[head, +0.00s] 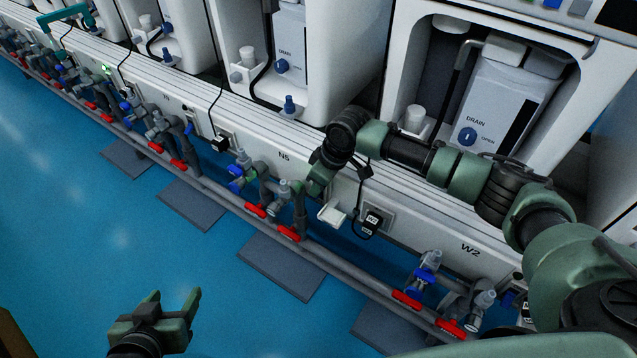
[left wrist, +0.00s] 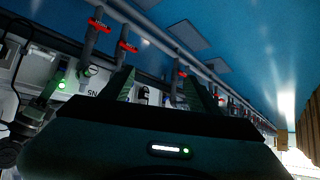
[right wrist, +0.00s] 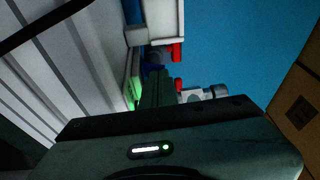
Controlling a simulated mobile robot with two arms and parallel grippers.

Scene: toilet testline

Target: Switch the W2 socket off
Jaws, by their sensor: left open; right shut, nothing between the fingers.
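The W2 label (head: 470,250) is on the white wall panel at right in the head view. The W2 socket (head: 385,212), left of that label, has a black plug (head: 371,223) and cable in it. Its switch state is too small to tell. My right gripper (head: 316,184) is shut and empty, up and left of the socket, partly hidden by its own wrist. In the right wrist view its closed fingers (right wrist: 156,88) are beside a green glow (right wrist: 131,88) near the panel. My left gripper (head: 173,296) is open and empty over the blue floor.
A white open tray-like piece (head: 332,214) juts out just left of the socket. Pipes with red-handled valves (head: 288,233) and blue valves (head: 428,260) run along the panel's foot. White machines (head: 480,100) stand above. The blue floor (head: 90,240) is open at left.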

